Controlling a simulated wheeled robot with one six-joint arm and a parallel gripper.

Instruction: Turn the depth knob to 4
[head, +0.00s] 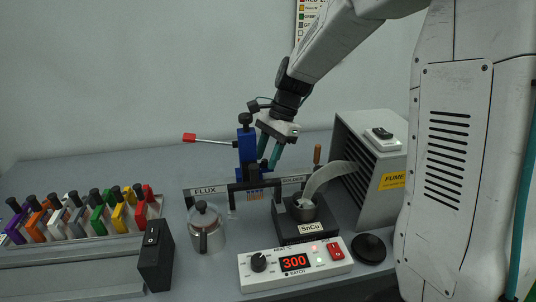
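No knob in view carries a readable "depth" label. A black knob (245,118) tops the blue lever stand (247,148), whose lever ends in a red grip (189,138). Another black knob (258,262) sits on the white control box (295,268), left of a red "300" display (295,263); its setting is too small to read. My gripper (268,152) has two teal fingers, pointing down with a gap between them. It appears just right of the blue stand, with nothing visible between the fingers. Whether it touches the stand cannot be told.
A grey fume unit (362,165) is at right. A metal flux can (206,231), a black switch box (155,258) and a rack of coloured clips (85,225) are at left.

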